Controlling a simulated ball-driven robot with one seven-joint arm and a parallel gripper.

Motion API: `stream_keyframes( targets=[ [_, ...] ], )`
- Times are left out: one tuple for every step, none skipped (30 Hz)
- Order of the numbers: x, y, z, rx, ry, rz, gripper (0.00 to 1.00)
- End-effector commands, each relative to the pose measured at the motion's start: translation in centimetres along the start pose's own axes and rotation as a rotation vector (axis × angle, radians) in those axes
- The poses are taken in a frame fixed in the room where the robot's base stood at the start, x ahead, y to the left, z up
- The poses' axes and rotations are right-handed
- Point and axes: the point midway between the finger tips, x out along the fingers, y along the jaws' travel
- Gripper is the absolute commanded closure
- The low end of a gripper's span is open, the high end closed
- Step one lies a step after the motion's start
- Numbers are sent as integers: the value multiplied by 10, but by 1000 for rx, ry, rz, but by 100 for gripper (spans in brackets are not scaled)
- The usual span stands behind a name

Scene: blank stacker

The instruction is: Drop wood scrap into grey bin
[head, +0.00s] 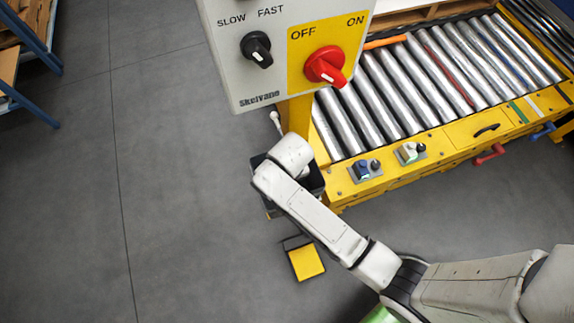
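A dark grey bin (316,184) shows in part behind my wrist, at the front left corner of the yellow roller table. My forearm and wrist cover most of it, so I cannot see inside. My arm reaches from the lower right up to the bin, and its last visible link is over the bin. My gripper is hidden behind that link, so neither its fingers nor anything held shows. I cannot make out a wood scrap.
A control box (285,50) with a red switch (325,66) stands close above my wrist. The roller table (372,195) fills the right side. A yellow and black item (306,262) lies on the floor near my forearm. Open floor lies left; blue shelving (30,38) stands far left.

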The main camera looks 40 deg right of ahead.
Motion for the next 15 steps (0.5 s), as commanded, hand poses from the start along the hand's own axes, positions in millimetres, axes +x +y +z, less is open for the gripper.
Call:
stream_keyframes(
  targets=[
    [0, 0, 0, 0, 0, 0, 60],
    [1, 0, 0, 0, 0, 0, 60],
    [2, 0, 0, 0, -1, 0, 60],
    [3, 0, 0, 0, -1, 0, 60],
    [4, 0, 1, 0, -1, 0, 60],
    [5, 0, 1, 0, -1, 0, 60],
    [6, 0, 1, 0, 0, 0, 60],
    [7, 0, 1, 0, 0, 0, 60],
    [8, 0, 1, 0, 0, 0, 60],
    [8, 0, 1, 0, 0, 0, 60],
    [9, 0, 1, 0, 0, 0, 30],
    [8, 0, 1, 0, 1, 0, 26],
    [8, 0, 1, 0, 1, 0, 23],
    [8, 0, 1, 0, 0, 0, 20],
    [8, 0, 1, 0, 0, 0, 16]
  ],
)
